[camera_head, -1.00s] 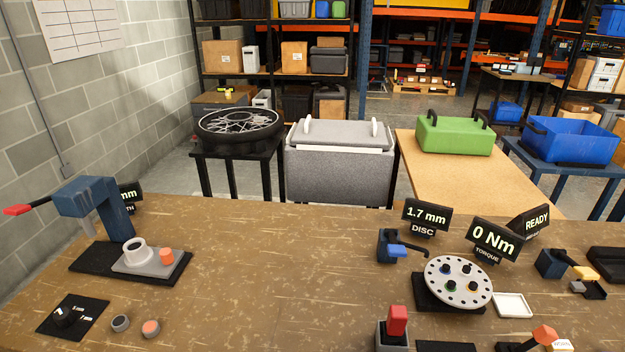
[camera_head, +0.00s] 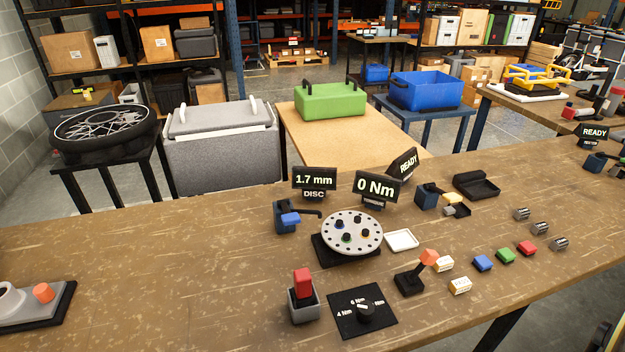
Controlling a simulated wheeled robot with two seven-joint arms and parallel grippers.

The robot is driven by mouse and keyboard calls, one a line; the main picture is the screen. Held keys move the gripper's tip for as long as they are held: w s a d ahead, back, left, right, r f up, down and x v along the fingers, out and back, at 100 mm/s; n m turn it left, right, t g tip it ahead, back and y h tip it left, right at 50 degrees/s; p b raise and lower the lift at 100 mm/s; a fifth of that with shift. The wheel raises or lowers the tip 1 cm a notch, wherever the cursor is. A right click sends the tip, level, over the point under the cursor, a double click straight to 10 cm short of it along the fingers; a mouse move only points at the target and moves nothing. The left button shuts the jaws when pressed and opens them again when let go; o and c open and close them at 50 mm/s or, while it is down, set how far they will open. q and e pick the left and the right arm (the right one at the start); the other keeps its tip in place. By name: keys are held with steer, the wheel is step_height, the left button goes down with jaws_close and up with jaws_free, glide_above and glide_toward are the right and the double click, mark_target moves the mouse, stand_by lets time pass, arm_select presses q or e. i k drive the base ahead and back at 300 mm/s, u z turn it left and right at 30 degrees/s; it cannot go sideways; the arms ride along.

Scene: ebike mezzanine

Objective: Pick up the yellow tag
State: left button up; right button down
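I cannot clearly make out a yellow tag. A small yellow-orange piece (camera_head: 453,198) sits at the dark blue device (camera_head: 427,196) by the READY display; I cannot tell whether it is a tag or part of the device. Small blue (camera_head: 482,263), green (camera_head: 505,255) and red (camera_head: 526,247) pieces lie in a row on the brown workbench (camera_head: 180,270), at the right. Two small pale labelled blocks (camera_head: 460,286) lie left of them. Neither of my grippers is in view.
A round drilled disc (camera_head: 352,232) on a black base stands mid-bench, with a white tray (camera_head: 401,240) beside it. A red-topped grey holder (camera_head: 303,298), a black dial plate (camera_head: 363,311) and an orange-knobbed lever (camera_head: 411,281) stand in front. The bench's left-middle is clear.

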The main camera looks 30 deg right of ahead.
mark_target(458, 286)
steer(key=z, duration=0.05)
steer(key=k, duration=0.1)
steer(key=z, duration=1.9)
